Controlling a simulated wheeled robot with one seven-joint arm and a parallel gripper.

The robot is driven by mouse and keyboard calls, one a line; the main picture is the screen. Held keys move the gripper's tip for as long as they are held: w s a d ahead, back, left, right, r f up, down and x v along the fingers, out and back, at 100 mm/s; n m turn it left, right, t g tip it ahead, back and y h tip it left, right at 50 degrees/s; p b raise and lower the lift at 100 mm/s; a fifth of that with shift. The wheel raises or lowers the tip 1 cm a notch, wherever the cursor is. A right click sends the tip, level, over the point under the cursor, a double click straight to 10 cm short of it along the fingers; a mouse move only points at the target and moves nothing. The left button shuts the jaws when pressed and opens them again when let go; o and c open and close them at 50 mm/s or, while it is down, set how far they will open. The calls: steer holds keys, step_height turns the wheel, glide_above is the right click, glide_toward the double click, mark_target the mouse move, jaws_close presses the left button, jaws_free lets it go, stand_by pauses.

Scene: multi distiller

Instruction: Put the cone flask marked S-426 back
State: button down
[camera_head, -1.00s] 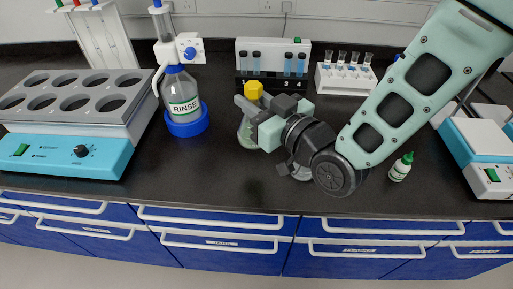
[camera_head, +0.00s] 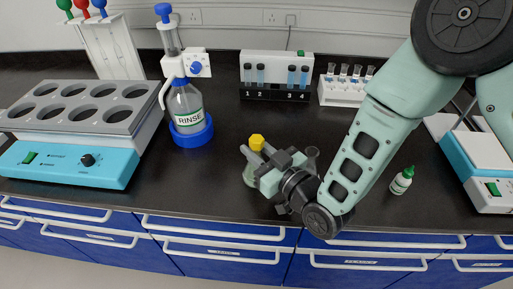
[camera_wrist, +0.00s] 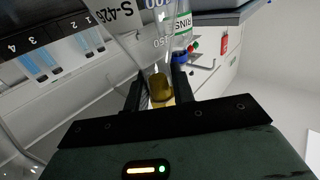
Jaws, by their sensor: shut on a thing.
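The cone flask (camera_head: 249,177) is clear glass with a yellow stopper (camera_head: 257,142), and it sits low over the front-middle of the black bench. My gripper (camera_head: 257,160) is shut on the flask. In the wrist view the two dark fingers flank the glass, with the yellow part showing between them. My gripper hides part of the flask in the head view, and I cannot tell whether its base touches the bench.
Behind stand a rinse bottle (camera_head: 187,108) in a blue base, a numbered cuvette holder (camera_head: 277,93) and a white tube rack (camera_head: 345,95). A water bath (camera_head: 75,165) with round holes is at left. A green-capped bottle (camera_head: 401,181) stands right. Bench is clear between the flask and the holder.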

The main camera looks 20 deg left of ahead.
steer(key=shift+f, duration=0.1)
steer(key=c, duration=1.2)
jaws_free()
steer(key=s+d+r+m+g+h+b, duration=0.1)
steer(key=s+d+g+h+b, duration=0.25)
steer(key=d, duration=0.55)
steer(key=s+d+r+m+g+h, duration=0.15)
steer(key=s+d+h, duration=0.25)
steer(key=d+h, duration=0.45)
steer(key=s+d+r+g+h, duration=0.1)
steer(key=s+d, duration=0.2)
steer(key=s+d+r+m+g+h, duration=0.1)
steer(key=s+d+r, duration=0.1)
steer(key=s+d, duration=0.1)
steer(key=s+d+r+g, duration=0.1)
steer(key=s+d+g, duration=0.1)
steer(key=s+d, duration=0.1)
steer(key=shift+s+d+r+m+h, duration=0.15)
steer(key=shift+d+r+m+h, duration=0.05)
steer(key=shift+d, duration=0.25)
steer(key=shift+s+d+r+m+h, duration=0.1)
steer(key=shift+d+r+m+h, duration=0.1)
steer(key=shift+d, duration=0.2)
